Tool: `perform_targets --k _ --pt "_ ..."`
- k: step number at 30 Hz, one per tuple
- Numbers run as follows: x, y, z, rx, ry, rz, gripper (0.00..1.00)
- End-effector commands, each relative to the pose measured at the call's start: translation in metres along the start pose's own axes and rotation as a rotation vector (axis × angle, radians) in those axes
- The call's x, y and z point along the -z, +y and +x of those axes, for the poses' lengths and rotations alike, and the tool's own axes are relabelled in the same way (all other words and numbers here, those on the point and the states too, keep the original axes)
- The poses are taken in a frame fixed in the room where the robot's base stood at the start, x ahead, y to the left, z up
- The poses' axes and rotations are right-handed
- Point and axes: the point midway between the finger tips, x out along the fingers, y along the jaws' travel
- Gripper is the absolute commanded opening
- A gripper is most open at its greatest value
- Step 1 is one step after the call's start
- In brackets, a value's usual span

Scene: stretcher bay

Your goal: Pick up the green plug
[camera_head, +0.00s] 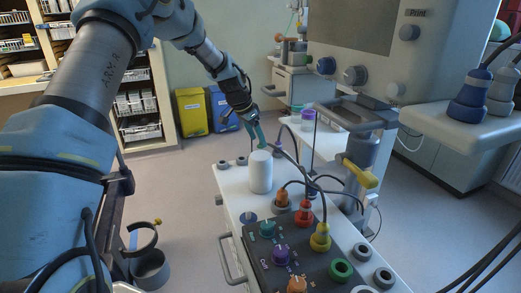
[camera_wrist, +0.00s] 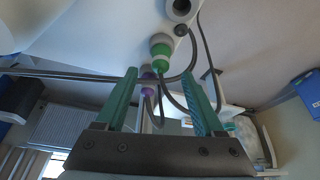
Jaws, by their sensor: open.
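In the wrist view the green plug (camera_wrist: 161,54) has a pale grey collar and a cable. It sits against the white cart top, just beyond my gripper's fingertips and roughly centred between them. My gripper (camera_wrist: 160,76) has two teal fingers spread apart with nothing held between them. In the head view my gripper (camera_head: 258,136) is above the far end of the white cart (camera_head: 233,193), behind a white cylinder (camera_head: 260,172). I cannot make out the green plug there; the gripper and cylinder may hide it.
A purple plug (camera_wrist: 147,78) and dark cables hang close to the fingers. A black panel (camera_head: 265,262) with several coloured plugs fills the cart's near end. A monitor (camera_head: 385,25) stands at right. Yellow (camera_head: 191,112) and blue bins (camera_head: 222,107) stand behind.

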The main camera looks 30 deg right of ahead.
Motion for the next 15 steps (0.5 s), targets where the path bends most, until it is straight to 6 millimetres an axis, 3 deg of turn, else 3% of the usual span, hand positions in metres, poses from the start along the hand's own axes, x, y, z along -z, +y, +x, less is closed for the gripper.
perform_targets --k 9,15 --pt "-0.001 0.001 0.038 -0.003 -0.002 0.0 0.7" --pt "-0.002 0.0 0.05 0.0 -0.001 0.0 0.7"
